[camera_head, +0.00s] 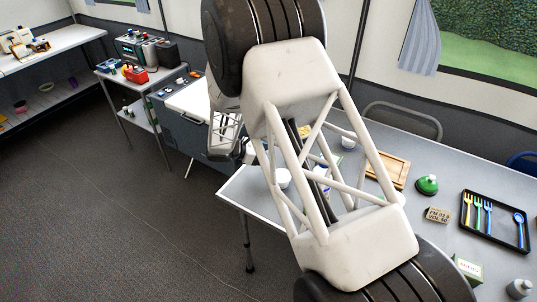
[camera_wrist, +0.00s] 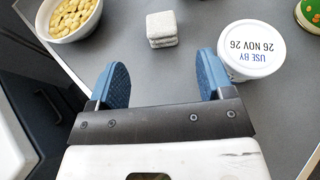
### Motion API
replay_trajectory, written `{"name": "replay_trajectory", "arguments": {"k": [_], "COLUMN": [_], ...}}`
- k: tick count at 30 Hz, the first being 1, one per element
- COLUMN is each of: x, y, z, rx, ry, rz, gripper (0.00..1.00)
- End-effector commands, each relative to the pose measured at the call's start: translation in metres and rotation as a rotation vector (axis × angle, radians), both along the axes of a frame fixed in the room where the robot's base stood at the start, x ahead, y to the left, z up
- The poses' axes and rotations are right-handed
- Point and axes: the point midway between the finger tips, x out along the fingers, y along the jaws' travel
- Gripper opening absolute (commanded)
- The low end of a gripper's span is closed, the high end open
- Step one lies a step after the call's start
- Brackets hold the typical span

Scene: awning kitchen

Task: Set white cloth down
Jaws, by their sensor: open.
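A small, folded, pale grey-white cloth (camera_wrist: 162,29) lies on the grey tabletop (camera_wrist: 190,20) in the wrist view, stacked in layers. My gripper (camera_wrist: 163,70) is open, its two blue finger pads spread wide with nothing between them. The cloth is ahead of the fingertips, roughly centred between them, and appears apart from both pads. In the head view, my arm covers much of the near table, and I cannot make out the cloth there.
A white bowl of nuts (camera_wrist: 70,16) is left of the cloth. A white-lidded tub (camera_wrist: 252,48) stands close beside the right finger. The table edge runs along the left. In the head view, a wooden board (camera_head: 387,172), green-topped object (camera_head: 427,185) and black cutlery tray (camera_head: 494,243) stand farther right.

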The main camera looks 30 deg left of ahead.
Motion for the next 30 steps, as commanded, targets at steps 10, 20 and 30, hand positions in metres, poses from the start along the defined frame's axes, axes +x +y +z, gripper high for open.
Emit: {"name": "replay_trajectory", "arguments": {"k": [10, 20, 30], "x": [0.0, 0.0, 0.006], "y": [0.0, 0.0, -0.014], "z": [0.0, 0.0, 0.013], "rx": [0.0, 0.0, 0.025], "ry": [0.0, 0.0, -0.002], "rz": [0.0, 0.0, -0.033], "gripper": [0.74, 0.74, 0.74]}}
